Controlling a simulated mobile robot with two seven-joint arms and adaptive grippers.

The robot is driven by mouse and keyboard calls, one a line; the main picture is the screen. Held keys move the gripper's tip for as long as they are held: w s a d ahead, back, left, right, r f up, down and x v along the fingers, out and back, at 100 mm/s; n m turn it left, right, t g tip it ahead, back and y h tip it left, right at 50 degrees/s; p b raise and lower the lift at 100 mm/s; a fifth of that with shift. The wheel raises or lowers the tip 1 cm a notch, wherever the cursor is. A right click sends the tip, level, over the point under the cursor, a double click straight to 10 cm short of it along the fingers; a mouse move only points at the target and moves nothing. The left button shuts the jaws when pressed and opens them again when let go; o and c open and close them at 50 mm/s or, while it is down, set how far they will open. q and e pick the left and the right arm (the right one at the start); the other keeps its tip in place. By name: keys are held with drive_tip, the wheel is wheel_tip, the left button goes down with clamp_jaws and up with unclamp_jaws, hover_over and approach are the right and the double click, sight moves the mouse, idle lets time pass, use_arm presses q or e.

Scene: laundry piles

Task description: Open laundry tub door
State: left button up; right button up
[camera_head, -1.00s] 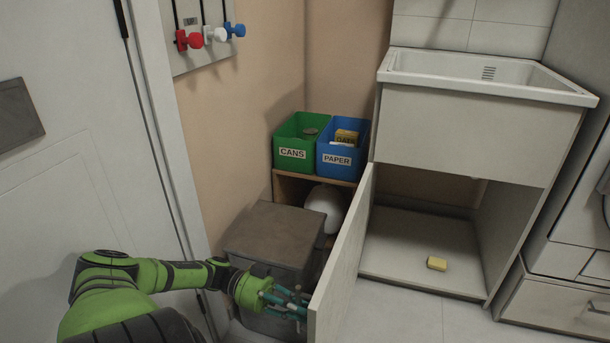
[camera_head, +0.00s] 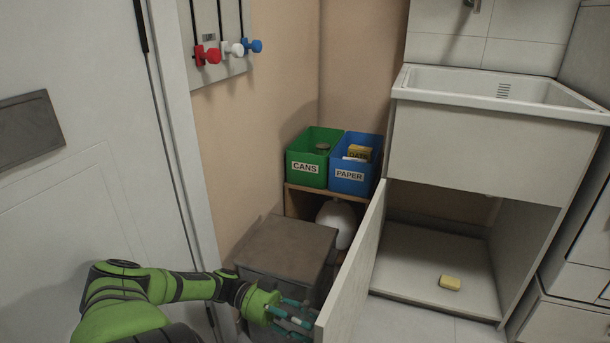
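The laundry tub (camera_head: 490,150) is a white cabinet with a basin on top, at the right of the head view. Its door (camera_head: 352,272) stands swung wide open to the left, seen nearly edge-on. The cabinet inside is exposed, with a yellow sponge-like block (camera_head: 450,283) on its floor. My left gripper (camera_head: 300,318) is low, just left of the door's free edge, with its teal fingers pointing at the door. Its fingers look spread with nothing between them; whether they touch the door is unclear. My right gripper is not in view.
A grey box (camera_head: 287,248) stands behind my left gripper. A green CANS bin (camera_head: 308,160) and blue PAPER bin (camera_head: 352,166) sit on a wooden shelf, with a white round object (camera_head: 337,222) below. A white door (camera_head: 80,150) is at left. Drawers (camera_head: 570,318) stand at right.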

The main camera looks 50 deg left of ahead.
use_arm(q)
drive_tip(key=v, duration=0.7)
idle(0.6)
